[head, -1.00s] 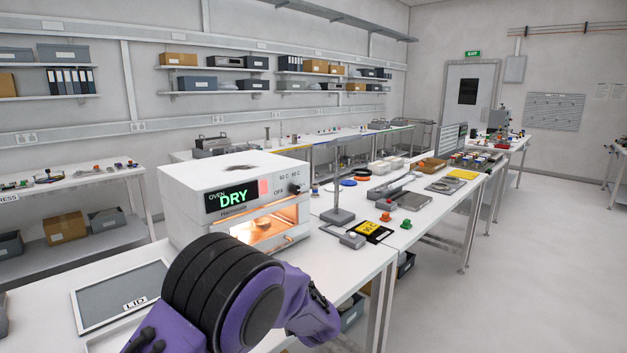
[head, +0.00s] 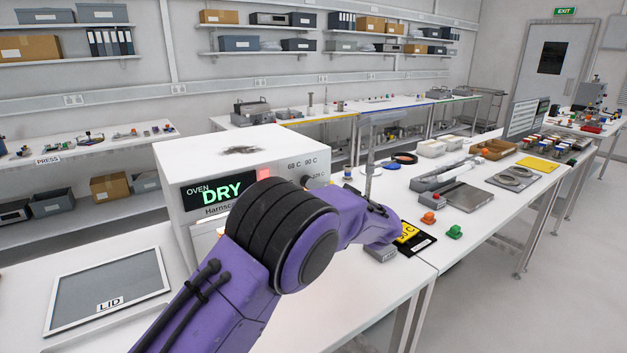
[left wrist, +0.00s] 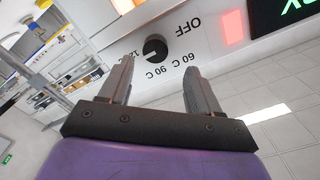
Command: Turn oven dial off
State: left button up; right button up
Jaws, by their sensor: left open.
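The white oven (head: 240,160) stands on the near bench, with a green DRY display (head: 220,198) and a red light beside it. Its black dial (head: 306,182) shows just above my purple left arm. In the left wrist view the dial (left wrist: 154,47) appears upside down among the OFF, 60 C, 90 C and partly hidden 12- labels. Its pale mark seems to face the 12- label, away from OFF. My left gripper (left wrist: 158,66) is open and empty, its fingers apart in front of the panel and short of the dial. My forearm hides most of the oven's lower front in the head view.
A framed LID panel (head: 108,288) lies on the bench at left. A yellow-and-black sign (head: 412,236), orange (head: 428,218) and green (head: 454,232) knobs and a grey metal stand (head: 368,160) are right of the oven. The floor at right is clear.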

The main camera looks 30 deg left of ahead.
pick_arm(q)
jog(key=p+x, duration=0.1)
jog(key=x, duration=0.5)
jog(key=shift+w+f, duration=0.2)
jog(key=shift+d, duration=0.1)
jog(key=c, duration=1)
jog(key=shift+c, duration=0.2)
